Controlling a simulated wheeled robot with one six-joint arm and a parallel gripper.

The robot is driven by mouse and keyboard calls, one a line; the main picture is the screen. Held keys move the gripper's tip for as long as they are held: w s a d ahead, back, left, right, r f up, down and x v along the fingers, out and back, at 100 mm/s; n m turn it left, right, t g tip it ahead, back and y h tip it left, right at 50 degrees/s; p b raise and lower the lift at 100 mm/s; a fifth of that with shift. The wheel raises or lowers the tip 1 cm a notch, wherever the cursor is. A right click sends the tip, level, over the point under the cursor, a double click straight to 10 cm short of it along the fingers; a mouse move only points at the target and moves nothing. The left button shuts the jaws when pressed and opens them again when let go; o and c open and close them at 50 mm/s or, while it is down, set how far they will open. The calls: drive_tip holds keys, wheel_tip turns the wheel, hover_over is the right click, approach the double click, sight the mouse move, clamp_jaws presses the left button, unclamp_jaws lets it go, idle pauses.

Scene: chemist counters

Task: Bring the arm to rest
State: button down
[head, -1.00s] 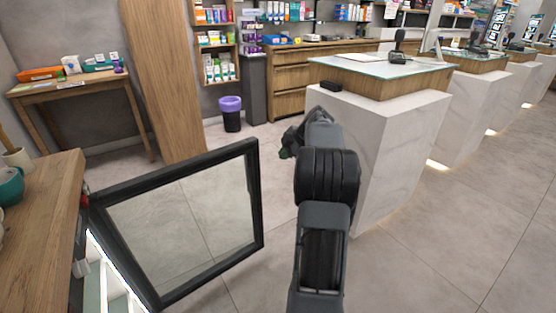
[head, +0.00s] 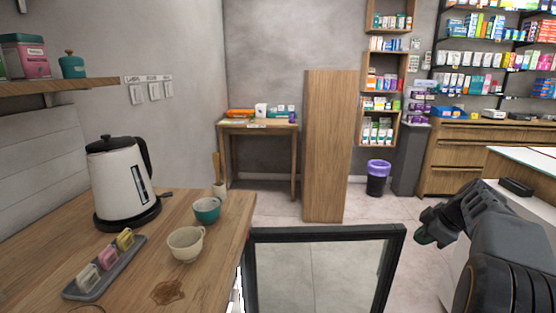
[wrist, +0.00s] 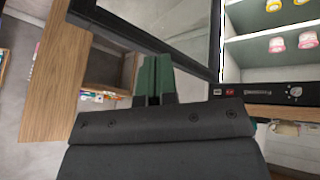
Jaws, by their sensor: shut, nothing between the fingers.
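The door frame (wrist: 150,40) also shows just beyond the fingers in the wrist view.
A wooden counter (head: 205,255) on the left bears a kettle (head: 118,185), a teal cup (head: 207,210) and a cream cup (head: 186,244). The lit fridge interior (wrist: 270,50) shows jars. A white-sided counter stands right of my arm. A bin (head: 377,178) stands on open floor.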

drive_tip(key=s+a+r+m+g+h+p, duration=0.1)
drive_tip(key=s+a+r+m+p, duration=0.15)
drive_tip(key=a+r+p, duration=0.45)
drive_tip(key=s+a+r+m+g+p, duration=0.1)
drive_tip(key=s+a+r+m+p, duration=0.2)
drive_tip(key=a, duration=0.6)
drive_tip(key=s+a+r+m+h+p, duration=0.1)
drive_tip(key=s+a+r+m+p, duration=0.3)
drive_tip(key=s+a+p, duration=0.4)
drive_tip(key=s+a+m, duration=0.1)
drive_tip(key=s, duration=0.3)
drive_tip(key=shift+h+p, duration=0.3)
drive_tip(key=shift+h, duration=0.1)
